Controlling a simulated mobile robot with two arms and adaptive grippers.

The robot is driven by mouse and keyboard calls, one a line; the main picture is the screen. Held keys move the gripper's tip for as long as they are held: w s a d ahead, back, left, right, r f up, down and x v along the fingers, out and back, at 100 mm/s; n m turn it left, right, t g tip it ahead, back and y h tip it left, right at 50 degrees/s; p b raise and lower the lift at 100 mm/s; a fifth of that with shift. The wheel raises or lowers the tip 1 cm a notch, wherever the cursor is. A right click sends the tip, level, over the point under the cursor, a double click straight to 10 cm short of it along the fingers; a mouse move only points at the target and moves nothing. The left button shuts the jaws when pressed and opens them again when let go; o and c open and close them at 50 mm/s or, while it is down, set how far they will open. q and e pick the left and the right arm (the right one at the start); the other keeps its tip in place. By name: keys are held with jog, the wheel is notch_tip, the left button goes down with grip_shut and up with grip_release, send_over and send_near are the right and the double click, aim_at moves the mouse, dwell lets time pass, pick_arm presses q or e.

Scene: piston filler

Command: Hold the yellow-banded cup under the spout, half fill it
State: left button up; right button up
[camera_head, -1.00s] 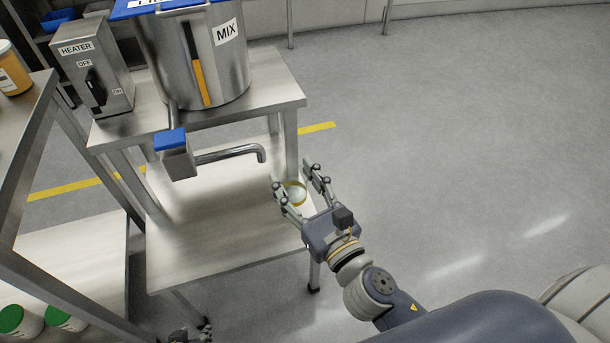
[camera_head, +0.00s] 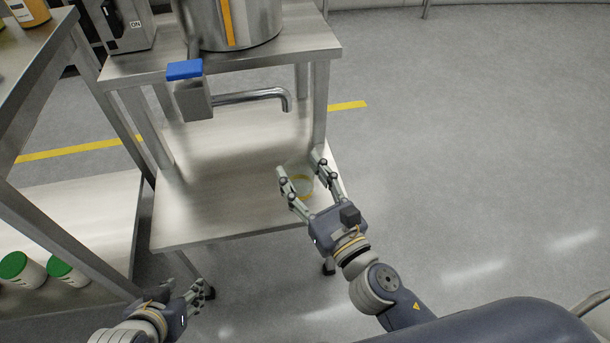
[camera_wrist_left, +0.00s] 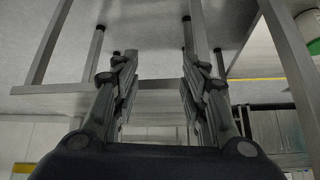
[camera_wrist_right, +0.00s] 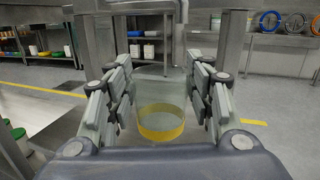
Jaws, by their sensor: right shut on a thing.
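The clear cup with a yellow band (camera_head: 303,184) is between the fingers of my right gripper (camera_head: 301,172), which is shut on it. In the right wrist view the cup (camera_wrist_right: 161,115) stands upright between the fingertips (camera_wrist_right: 162,92); I see no liquid in it. The metal spout (camera_head: 255,96) ends above and slightly left of the cup in the head view, with a clear gap. A blue-topped block (camera_head: 188,88) sits at the spout's base. My left gripper (camera_head: 200,292) is low at the left; its fingers (camera_wrist_left: 160,95) are apart and empty in the left wrist view.
The steel stand's lower shelf (camera_head: 210,205) lies below the spout, and its upper shelf (camera_head: 290,45) carries the tank (camera_head: 255,20) and heater box (camera_head: 125,22). A side table (camera_head: 80,210) at left holds green-lidded jars (camera_head: 22,268). The floor to the right is clear.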

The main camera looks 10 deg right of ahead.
aim_at(298, 158)
jog(key=w, duration=0.2)
jog(key=w+p, duration=0.1)
jog(key=w, duration=0.1)
jog(key=shift+r, duration=0.2)
pick_arm(q)
jog(key=s+a+g+y+p, duration=0.1)
jog(key=s+a+g, duration=0.1)
jog(key=s, duration=0.5)
jog(key=shift+f+g+p, duration=0.35)
jog(key=shift+g, duration=0.45)
pick_arm(e)
jog(key=w, duration=0.8)
jog(key=shift+r, duration=0.25)
jog(key=shift+w, duration=0.1)
